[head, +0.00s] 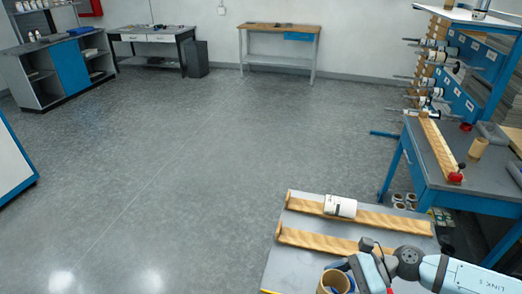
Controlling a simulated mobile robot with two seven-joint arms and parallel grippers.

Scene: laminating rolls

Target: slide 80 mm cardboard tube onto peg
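A short brown cardboard tube (327,288) stands on end at the bottom edge, its open top showing. My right gripper (345,274) comes in from the right and is at this tube, with dark blue finger parts against or just over its rim. Whether the fingers grip the tube cannot be told. Another brown cardboard tube (478,148) stands on the blue workbench at the right. Several horizontal pegs (432,43) stick out to the left from the rack at the upper right; some carry rolls. My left gripper is out of view.
A grey table (276,250) in front holds two wooden rails (395,222); a white roll (340,206) lies on the far one. The blue-legged workbench (436,177) stands to the right, with rolls on the floor beside it. The floor to the left is clear.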

